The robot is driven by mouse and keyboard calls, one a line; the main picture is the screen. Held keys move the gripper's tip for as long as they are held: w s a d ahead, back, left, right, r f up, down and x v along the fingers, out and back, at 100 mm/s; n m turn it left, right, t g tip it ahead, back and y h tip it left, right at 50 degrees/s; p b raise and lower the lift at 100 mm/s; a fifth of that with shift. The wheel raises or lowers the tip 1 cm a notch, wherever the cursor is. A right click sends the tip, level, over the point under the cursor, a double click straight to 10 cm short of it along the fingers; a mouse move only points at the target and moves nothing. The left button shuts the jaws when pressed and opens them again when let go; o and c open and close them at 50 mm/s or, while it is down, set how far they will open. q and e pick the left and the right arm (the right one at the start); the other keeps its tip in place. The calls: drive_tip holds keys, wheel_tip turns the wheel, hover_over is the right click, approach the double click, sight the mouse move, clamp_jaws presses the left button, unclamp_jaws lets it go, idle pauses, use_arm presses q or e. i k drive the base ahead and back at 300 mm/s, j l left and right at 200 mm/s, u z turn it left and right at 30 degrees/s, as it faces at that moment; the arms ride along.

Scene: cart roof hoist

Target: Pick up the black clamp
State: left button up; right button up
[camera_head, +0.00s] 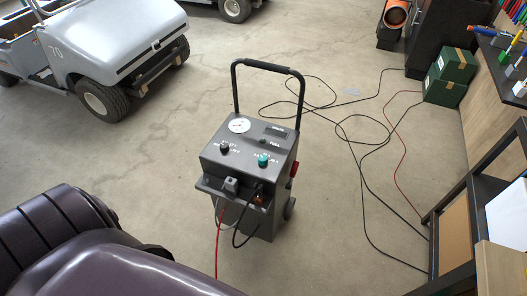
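A grey wheeled charger (247,155) with a tall black handle stands upright on the floor in the middle of the view. A narrow ledge (210,187) runs along its front. A small grey block-like piece (231,185) sits on this ledge. To its right is a small dark and reddish-brown piece (258,198), with a black cable (236,232) looping down from near it. A red cable (217,250) hangs down the front left. Either small piece could be a clamp; I cannot tell which is the black one. Neither of my grippers is in view.
A dark purple cart with a ribbed seat (60,225) fills the lower left. A pale grey cart (110,45) stands at the upper left. Black cables (365,200) lie looped on the floor right of the charger. Green boxes (448,75) and a shelf rack (455,230) line the right side.

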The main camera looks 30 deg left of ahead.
sight(259, 196)
drive_tip(key=u, duration=1.05)
